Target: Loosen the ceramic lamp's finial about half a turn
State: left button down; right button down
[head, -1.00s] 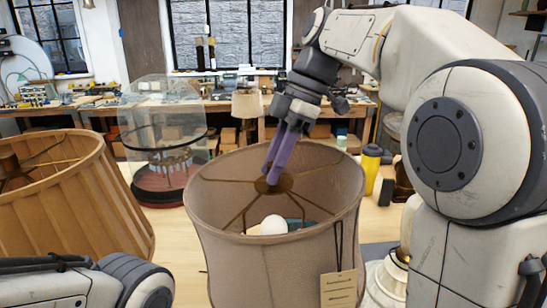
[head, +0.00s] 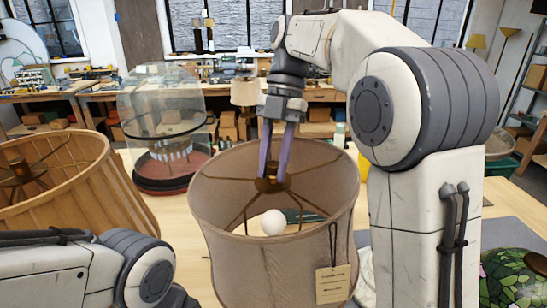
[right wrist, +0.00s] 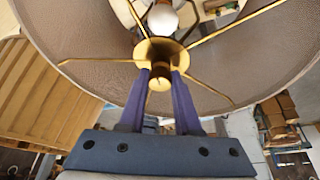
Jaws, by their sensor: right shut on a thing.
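The lamp's tan fabric shade (head: 290,262) stands in the middle of the head view, open at the top, with brass spider arms meeting at a hub. My right gripper (head: 271,180) reaches down into it from above, its two purple fingers at the hub. In the right wrist view the fingers are shut on the small brass finial (right wrist: 160,83), one on each side, over the round brass hub plate. A white bulb (head: 273,222) shows inside the shade. The lamp's body is hidden below the shade. My left gripper is out of view; only the left arm shows.
A pleated tan shade (head: 95,190) stands at the left. A glass dome on a dark red base (head: 172,180) is behind. A paper tag (head: 333,284) hangs from the middle shade. A green stained-glass shade (head: 512,280) lies at the lower right.

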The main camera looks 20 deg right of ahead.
jog(key=shift+n, duration=0.6)
jog(key=c, duration=0.6)
grip_release()
jog(key=shift+r+p, duration=0.1)
jog(key=shift+p, duration=0.2)
jog(key=p+v, duration=0.6)
jog(key=v, duration=0.4)
jog(key=shift+w, duration=0.15)
